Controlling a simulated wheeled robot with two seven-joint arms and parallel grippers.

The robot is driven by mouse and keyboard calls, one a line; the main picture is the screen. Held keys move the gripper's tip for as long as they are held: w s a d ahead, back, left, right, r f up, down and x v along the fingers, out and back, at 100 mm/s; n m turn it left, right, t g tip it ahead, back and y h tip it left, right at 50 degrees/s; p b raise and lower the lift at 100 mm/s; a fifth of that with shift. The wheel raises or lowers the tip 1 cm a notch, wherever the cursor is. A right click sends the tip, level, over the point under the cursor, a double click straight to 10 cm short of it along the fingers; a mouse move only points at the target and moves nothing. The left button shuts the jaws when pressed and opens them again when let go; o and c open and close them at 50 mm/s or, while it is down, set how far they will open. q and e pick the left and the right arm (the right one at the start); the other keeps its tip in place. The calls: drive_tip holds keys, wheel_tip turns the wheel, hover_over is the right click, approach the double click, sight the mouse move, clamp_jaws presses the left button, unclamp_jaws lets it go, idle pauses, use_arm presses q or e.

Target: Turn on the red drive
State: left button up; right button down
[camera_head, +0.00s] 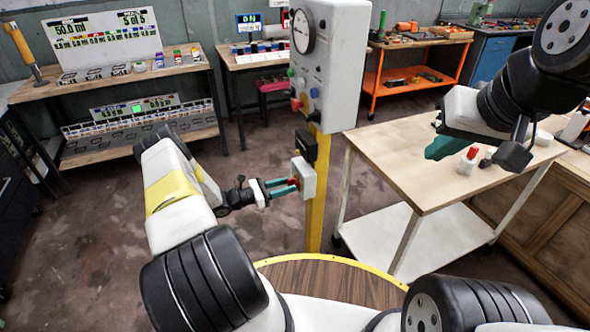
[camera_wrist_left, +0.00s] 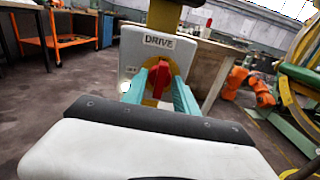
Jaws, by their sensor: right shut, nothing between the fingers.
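The drive switch is a pale box marked DRIVE (camera_wrist_left: 143,45) with a red handle (camera_wrist_left: 160,83) on a yellow plate. In the head view the box (camera_head: 307,178) is on the yellow post, low under the grey panel. My left gripper (camera_head: 286,186) is at the front of this box. Its teal fingers (camera_wrist_left: 160,90) are apart, one on each side of the red handle, which stands roughly upright. I cannot tell if they touch it. My right gripper (camera_head: 444,148) is shut and empty above the light wooden table at the right.
The grey panel (camera_head: 335,55) with a gauge and coloured buttons stands above the switch on the yellow post (camera_head: 318,215). A small black box (camera_head: 306,146) is just above the switch. The wooden table (camera_head: 405,165) holds a small white and red item (camera_head: 468,160) near my right gripper.

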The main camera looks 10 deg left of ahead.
use_arm(q)
drive_tip(key=v, duration=0.7)
drive_tip(key=shift+s+a, duration=0.25)
drive_tip(key=shift+a, duration=0.1)
drive_tip(key=s+d+r+m+g+y, duration=0.25)
drive_tip(key=d+r+m, duration=0.2)
drive_tip(key=r, duration=0.45)
drive_tip(key=s+d+r+m+g+y, duration=0.1)
drive_tip(key=s+d+r+m+g, duration=0.25)
drive_tip(key=r, duration=0.65)
drive_tip(key=s+d+r+m+g+y, duration=0.1)
drive_tip(key=d+r+m+g+y, duration=0.2)
drive_tip(key=r+m, duration=0.5)
drive_tip(key=s+r+m+t+y, duration=0.2)
drive_tip(key=s+r+m+y, duration=0.1)
drive_tip(key=s+r, duration=0.5)
drive_tip(key=s+r+m+t+y, duration=0.3)
drive_tip(key=s+r+m, duration=0.3)
drive_tip(key=s, duration=0.7)
wheel_tip(320, 180, up, 3)
drive_tip(key=shift+d+f, duration=0.25)
drive_tip(key=shift+d, duration=0.15)
